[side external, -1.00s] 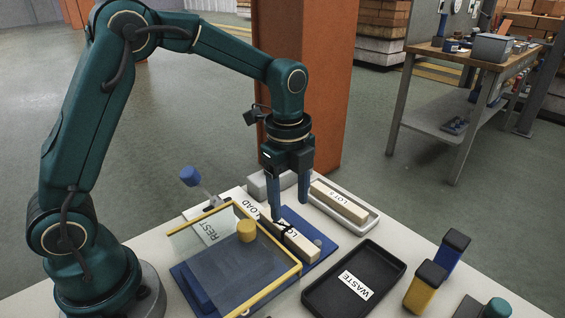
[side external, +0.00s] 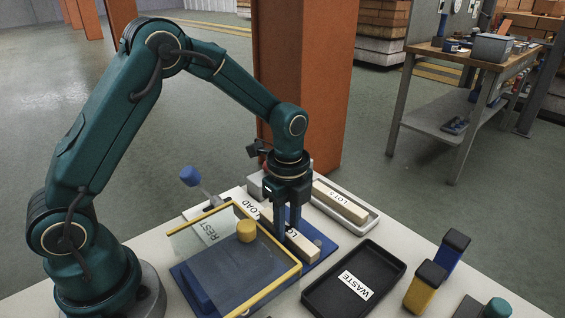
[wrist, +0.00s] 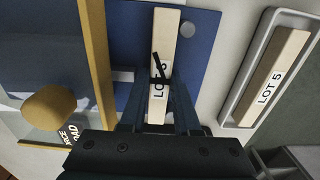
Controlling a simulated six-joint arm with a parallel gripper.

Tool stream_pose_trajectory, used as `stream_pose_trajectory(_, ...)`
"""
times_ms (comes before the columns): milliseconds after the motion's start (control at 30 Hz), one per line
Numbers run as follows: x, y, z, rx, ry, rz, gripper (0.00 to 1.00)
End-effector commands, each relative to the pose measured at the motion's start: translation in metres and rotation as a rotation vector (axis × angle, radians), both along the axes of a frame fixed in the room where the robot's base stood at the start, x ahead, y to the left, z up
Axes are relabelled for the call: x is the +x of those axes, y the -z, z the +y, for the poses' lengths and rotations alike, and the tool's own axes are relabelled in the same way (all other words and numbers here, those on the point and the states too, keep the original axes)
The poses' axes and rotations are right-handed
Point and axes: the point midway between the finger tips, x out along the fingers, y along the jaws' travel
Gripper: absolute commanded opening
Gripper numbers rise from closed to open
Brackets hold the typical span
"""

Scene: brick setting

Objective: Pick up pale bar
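A pale bar (side external: 303,244) with a dark-lettered "LO…" label lies on a blue plate (side external: 322,247). In the wrist view the pale bar (wrist: 161,35) runs up from between my fingers, with a thin black shape across it that I cannot identify. My gripper (side external: 288,228) points down over the bar. In the wrist view my gripper (wrist: 160,88) is open, with one finger on each side of the bar. The fingers hide part of the bar, and I cannot see contact. A second pale bar (side external: 340,203), marked "LOT 5", lies in a grey tray (side external: 373,222).
A yellow-framed clear panel (side external: 270,290) with a yellow knob (side external: 246,231) stands left of the bar. A black WASTE tray (side external: 392,262) is to the right. Yellow (side external: 420,294) and blue (side external: 452,254) blocks with black tops stand farther right.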

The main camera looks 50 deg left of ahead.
Motion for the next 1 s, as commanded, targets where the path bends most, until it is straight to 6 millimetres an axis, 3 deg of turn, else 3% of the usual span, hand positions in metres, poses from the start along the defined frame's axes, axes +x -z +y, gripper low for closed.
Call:
stream_pose_trajectory(467, 0.001, -0.006, 0.000, 0.000, 0.000, -0.004, 0.00)
stream_pose_trajectory(733, 0.002, -0.042, 0.000, 0.000, 0.000, -0.007, 0.00)
stream_pose_trajectory(1000, -0.020, -0.077, 0.057, 0.001, -0.010, -0.004, 0.00)
